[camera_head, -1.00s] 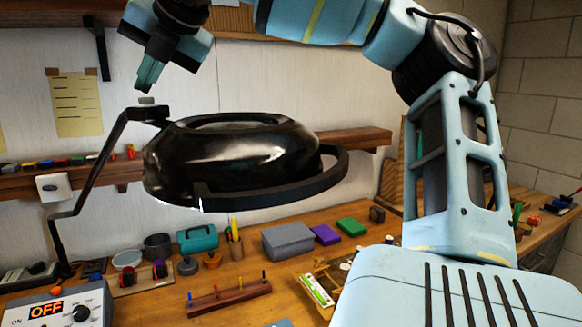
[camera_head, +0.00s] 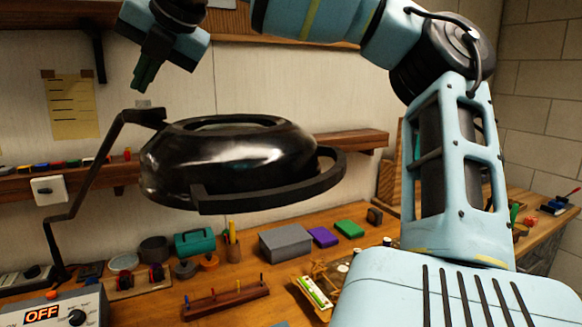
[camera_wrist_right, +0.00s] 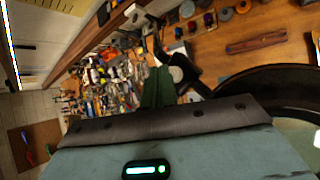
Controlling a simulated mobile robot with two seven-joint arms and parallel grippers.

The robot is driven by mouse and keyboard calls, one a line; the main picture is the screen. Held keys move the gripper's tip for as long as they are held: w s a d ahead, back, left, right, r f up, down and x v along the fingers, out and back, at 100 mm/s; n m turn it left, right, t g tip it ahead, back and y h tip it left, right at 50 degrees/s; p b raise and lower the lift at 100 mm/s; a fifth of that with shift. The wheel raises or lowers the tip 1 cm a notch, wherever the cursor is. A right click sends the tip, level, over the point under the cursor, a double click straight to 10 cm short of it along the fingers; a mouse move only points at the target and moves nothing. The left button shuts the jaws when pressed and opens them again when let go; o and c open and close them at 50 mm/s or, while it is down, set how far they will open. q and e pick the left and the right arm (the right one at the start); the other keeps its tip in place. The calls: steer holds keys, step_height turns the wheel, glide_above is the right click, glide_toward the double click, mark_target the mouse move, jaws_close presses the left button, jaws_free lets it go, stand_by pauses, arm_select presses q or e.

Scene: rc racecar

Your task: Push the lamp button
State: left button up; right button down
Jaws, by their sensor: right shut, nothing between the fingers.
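The black lamp (camera_head: 235,160) has a round head inside a dark curved bracket and a thin cranked arm on its left. A small grey button (camera_head: 143,103) stands on top of the bracket's left end. My right gripper (camera_head: 142,85) points down just above the button, its green fingers shut and empty, with a small gap showing. In the right wrist view the green fingers (camera_wrist_right: 157,88) are together, and part of the lamp head (camera_wrist_right: 265,88) shows at the right. My left gripper is in neither view.
A workbench (camera_head: 230,270) lies below with a grey box (camera_head: 286,243), a teal toolbox (camera_head: 195,242) and a control box reading OFF (camera_head: 45,312). A wall shelf (camera_head: 360,141) runs behind the lamp. Open air surrounds my right gripper on the left.

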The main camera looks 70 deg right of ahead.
mark_target(147, 100)
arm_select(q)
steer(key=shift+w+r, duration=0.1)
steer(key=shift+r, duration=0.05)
arm_select(e)
steer(key=shift+r, duration=0.5)
